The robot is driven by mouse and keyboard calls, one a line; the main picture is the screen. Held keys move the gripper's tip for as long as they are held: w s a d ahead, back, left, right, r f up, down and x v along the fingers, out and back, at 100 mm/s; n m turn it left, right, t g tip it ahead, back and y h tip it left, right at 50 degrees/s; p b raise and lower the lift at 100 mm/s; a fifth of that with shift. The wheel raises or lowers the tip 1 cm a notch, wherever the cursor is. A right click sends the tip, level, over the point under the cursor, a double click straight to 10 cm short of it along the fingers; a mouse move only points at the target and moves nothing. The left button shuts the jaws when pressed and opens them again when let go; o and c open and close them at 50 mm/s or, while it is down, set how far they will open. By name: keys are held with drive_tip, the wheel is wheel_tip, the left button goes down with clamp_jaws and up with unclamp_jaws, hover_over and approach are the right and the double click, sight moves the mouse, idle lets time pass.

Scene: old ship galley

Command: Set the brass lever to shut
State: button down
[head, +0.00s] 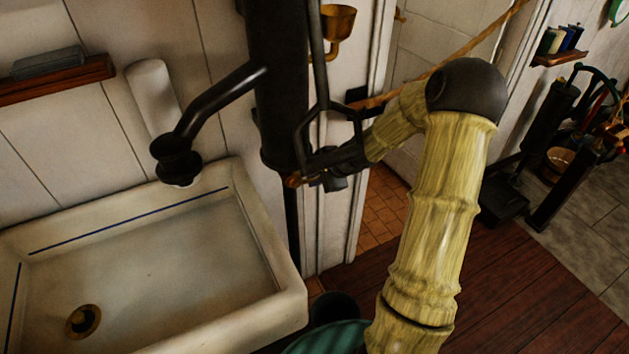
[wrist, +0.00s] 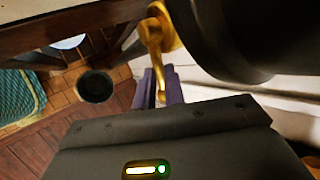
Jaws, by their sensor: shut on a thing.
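The brass lever (wrist: 155,46) shows in the wrist view, running from a round brass boss on the side of the black pump body (wrist: 225,35) down between my fingers. My gripper (wrist: 160,92) is shut on the lever near its free end, with one dark purple finger on each side. In the head view my gripper (head: 318,178) is at the lower end of the black pump (head: 280,90). Only a small bit of brass (head: 292,181) shows there, and the rest of the lever is hidden. I cannot tell which setting the lever is at.
A white sink (head: 150,270) with a brass drain is at the left, below the pump's black spout (head: 205,105). A brass cup (head: 338,22) is beside the pump's top. A dark bucket (wrist: 95,85) stands on the floor. Open wooden floor (head: 520,300) lies to the right.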

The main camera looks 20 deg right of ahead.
drive_tip(key=shift+w+r, duration=0.1)
drive_tip(key=c, duration=1.5)
unclamp_jaws()
drive_tip(key=v, duration=1.2)
drive_tip(key=shift+a+p, duration=0.1)
drive_tip(key=shift+p, duration=0.25)
